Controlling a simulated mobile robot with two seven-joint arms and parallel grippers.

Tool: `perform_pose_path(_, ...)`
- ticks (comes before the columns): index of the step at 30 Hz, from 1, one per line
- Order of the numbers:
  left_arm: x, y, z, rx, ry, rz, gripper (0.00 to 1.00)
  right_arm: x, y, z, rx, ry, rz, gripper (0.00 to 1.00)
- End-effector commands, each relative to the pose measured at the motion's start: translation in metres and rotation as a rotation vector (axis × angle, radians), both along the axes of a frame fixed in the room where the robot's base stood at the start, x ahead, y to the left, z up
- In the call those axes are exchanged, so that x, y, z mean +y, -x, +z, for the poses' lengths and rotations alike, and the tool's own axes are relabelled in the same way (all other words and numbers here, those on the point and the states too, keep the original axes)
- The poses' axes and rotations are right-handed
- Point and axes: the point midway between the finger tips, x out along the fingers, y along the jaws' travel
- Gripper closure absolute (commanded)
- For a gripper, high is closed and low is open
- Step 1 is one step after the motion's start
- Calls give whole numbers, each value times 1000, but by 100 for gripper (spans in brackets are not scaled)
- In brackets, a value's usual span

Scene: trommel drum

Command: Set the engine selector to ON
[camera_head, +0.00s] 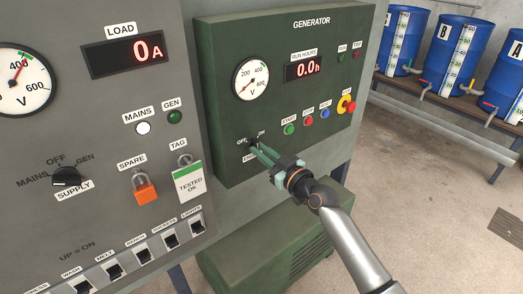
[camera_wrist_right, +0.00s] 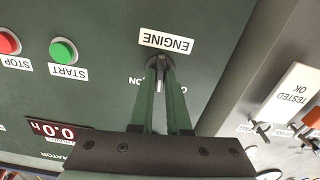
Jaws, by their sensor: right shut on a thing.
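The engine selector is a small black knob (camera_wrist_right: 161,65) on the green generator panel. In the wrist view, which is upside down, it sits below the ENGINE label, with the ON and OFF marks partly hidden by the fingers. In the head view the knob (camera_head: 252,142) shows between OFF and ON at the panel's lower left. My right gripper (camera_head: 256,149) reaches it from the lower right. Its two green fingers (camera_wrist_right: 161,75) are shut on the knob, one on each side. Which mark the knob points at is hard to tell. My left gripper is out of view.
Blue barrels (camera_head: 455,55) stand at the back right.

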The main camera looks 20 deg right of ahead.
Motion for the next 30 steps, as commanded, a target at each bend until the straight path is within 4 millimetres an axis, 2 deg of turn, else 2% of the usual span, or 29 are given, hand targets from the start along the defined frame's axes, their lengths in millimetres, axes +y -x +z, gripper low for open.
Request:
perform_pose_path(18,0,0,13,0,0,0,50,-1,0,0,201,-545,-1,100)
perform_pose_path(30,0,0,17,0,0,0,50,-1,0,-1,287,-788,0,100)
